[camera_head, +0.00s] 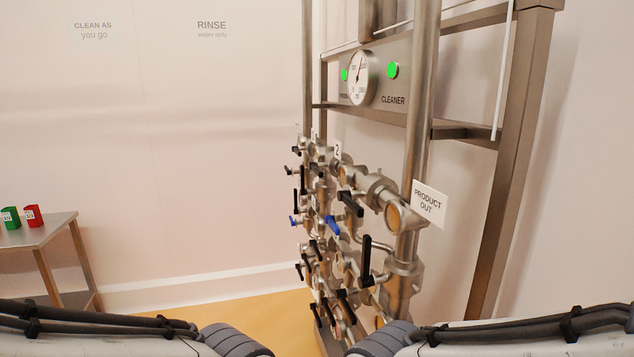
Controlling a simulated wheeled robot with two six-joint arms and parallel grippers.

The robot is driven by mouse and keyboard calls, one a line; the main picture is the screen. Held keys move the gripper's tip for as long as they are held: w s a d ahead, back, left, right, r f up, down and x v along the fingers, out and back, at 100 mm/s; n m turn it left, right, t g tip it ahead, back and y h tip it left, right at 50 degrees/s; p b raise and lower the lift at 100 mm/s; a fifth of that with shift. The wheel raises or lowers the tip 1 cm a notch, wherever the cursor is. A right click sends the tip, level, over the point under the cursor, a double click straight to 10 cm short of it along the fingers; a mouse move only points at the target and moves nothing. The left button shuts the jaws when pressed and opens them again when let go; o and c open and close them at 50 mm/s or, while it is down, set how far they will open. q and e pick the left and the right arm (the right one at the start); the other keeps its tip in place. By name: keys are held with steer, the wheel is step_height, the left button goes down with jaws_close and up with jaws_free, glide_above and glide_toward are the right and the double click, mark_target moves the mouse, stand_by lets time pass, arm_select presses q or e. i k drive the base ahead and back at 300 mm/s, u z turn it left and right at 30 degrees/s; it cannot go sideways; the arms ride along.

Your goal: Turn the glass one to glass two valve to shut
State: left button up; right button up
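A steel valve manifold (375,188) with several levers stands right of centre, seen at a steep angle. A tag "2" (338,150) sits above one branch, and other tags farther back are too small to read. Round amber sight glasses show, one at the near end (394,217). Black levers show, one near the "2" branch (350,204) and an upright one lower at the front (367,260). Two levers are blue, the nearer one (333,225) tilted. I cannot tell which lever is the glass one to glass two valve. Neither gripper is in view; only my arm links show at the bottom.
A steel frame (520,130) carries a "CLEANER" panel (393,99) with a dial gauge (363,78) and green lights. A "PRODUCT OUT" sign (429,202) is at the near end. A small table (40,232) with green and red blocks stands at left. Floor left of the manifold is clear.

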mark_target(312, 165)
steer(key=z, duration=0.05)
steer(key=k, duration=0.5)
steer(key=u, duration=1.1)
steer(key=i, duration=1.5)
steer(key=z, duration=0.75)
steer(key=i, duration=0.65)
steer(key=z, duration=0.5)
